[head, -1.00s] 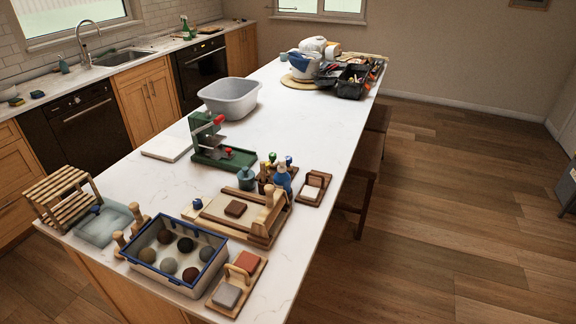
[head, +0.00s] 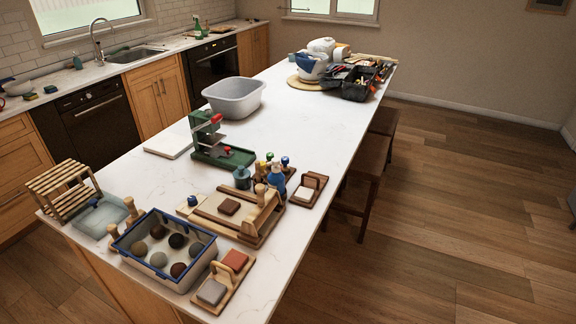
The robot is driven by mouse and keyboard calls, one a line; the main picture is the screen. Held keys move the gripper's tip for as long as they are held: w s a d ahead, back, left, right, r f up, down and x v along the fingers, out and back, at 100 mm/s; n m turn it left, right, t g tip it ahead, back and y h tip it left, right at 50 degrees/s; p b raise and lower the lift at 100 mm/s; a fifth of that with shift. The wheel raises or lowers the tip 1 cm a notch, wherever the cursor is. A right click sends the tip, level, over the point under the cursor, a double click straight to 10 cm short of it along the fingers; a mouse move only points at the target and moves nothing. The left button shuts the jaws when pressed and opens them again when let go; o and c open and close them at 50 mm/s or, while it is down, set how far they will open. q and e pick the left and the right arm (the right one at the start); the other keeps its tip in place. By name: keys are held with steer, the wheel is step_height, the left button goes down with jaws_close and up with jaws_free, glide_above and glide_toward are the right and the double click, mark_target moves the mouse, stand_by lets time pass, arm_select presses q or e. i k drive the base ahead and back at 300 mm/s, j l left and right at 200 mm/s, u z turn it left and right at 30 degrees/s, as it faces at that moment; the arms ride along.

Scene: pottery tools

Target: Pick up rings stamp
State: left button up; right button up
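Several small stamps with coloured knobs, yellow, green and blue, stand in a wooden rack (head: 262,178) on the white island counter. I cannot tell which of them is the rings stamp; their stamp faces are too small or hidden. A blue bottle (head: 276,179) stands in front of the rack and covers part of it. Neither of my grippers shows in the head view.
Around the rack are a green press (head: 222,155), a wooden slab board (head: 232,222), a blue-rimmed crate of clay balls (head: 187,281) and a small wooden holder (head: 309,190). A grey basin (head: 234,98) stands farther back. Stools (head: 360,185) line the right edge; the floor beyond is clear.

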mark_target(284, 160)
steer(key=l+u, duration=0.3)
steer(key=l, duration=0.2)
steer(key=l+u, duration=0.25)
steer(key=l, duration=0.3)
steer(key=i+l+u, duration=0.35)
steer(key=l+u, duration=0.15)
steer(key=l, duration=0.2)
steer(key=i+l+u, duration=0.1)
steer(key=l+u, duration=0.15)
steer(key=l, duration=0.15)
steer(key=i+l+u, duration=0.1)
steer(key=l+u, duration=0.2)
steer(key=l, duration=0.15)
steer(key=l+u, duration=0.25)
steer(key=l, duration=0.15)
